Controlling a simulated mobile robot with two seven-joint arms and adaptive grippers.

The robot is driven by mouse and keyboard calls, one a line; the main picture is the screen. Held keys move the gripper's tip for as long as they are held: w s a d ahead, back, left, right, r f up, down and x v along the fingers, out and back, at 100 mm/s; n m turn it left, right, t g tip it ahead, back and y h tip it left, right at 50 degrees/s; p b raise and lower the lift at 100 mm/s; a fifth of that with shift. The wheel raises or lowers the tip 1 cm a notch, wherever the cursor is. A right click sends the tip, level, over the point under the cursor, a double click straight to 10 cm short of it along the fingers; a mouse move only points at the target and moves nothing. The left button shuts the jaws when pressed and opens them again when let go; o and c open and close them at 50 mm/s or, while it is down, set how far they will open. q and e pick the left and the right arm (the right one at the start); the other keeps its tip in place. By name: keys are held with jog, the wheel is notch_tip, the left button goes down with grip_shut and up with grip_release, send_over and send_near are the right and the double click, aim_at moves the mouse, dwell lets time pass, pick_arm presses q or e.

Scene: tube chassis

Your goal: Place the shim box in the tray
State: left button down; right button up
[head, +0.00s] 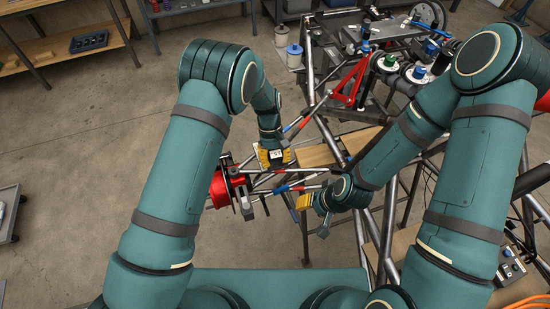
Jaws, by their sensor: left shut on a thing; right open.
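My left gripper (275,156) points down over the front of the tube chassis, left of a wooden board. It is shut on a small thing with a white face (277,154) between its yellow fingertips. This may be the shim box, but it is too small to be sure. My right gripper (312,215) is open, lower and to the right, near the suspension rods, with nothing seen between its fingers. I cannot clearly make out the task's tray; a dark tray-like holder (88,41) lies on the bench at upper left.
The wooden board (325,153) lies across the chassis tubes. A red hub with a brake disc (222,188) and several rods are close below my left gripper. A red bracket (351,84) stands behind. A grey cart (9,214) is at far left. The floor at left is clear.

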pick_arm(q)
jog(key=shift+w+f, duration=0.1)
jog(key=shift+f, duration=0.25)
jog(key=shift+f+b, duration=0.1)
jog(key=shift+b, duration=0.2)
jog(key=c, duration=0.9)
grip_release()
jog(key=shift+c, duration=0.2)
jog(key=o, duration=0.3)
jog(key=shift+f, duration=0.15)
jog(key=shift+s+a, duration=0.1)
jog(key=shift+s, duration=0.1)
jog(key=shift+r+p, duration=0.25)
jog(key=shift+p, duration=0.05)
jog(key=v, duration=1.3)
jog(key=shift+w, duration=0.1)
